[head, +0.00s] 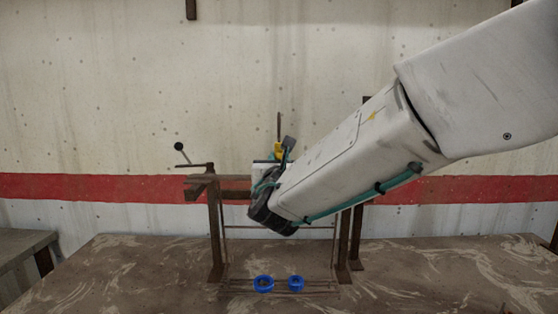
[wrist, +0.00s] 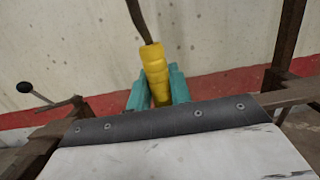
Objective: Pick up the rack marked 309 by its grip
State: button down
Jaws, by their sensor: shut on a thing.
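A yellow grip (wrist: 155,72) stands between the two teal fingers of my gripper (wrist: 157,90), which is shut on it. A dark rod rises from the grip. In the head view a little of the yellow grip (head: 278,149) shows beside my gripper (head: 275,160), above the top of a rusty frame. Thin rods and a low wire base (head: 280,291) show below, inside the frame; my arm hides how they join the grip. No number 309 can be read.
The rusty frame's left post (head: 214,235) and right posts stand close on both sides. Two blue rings (head: 263,284) (head: 295,283) sit at the wire base. A dark ball-ended lever (head: 179,147) sticks up at left. The stained tabletop (head: 130,275) is clear at both sides.

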aim_at(279, 142)
jog(key=shift+r, duration=0.15)
jog(key=shift+r, duration=1.55)
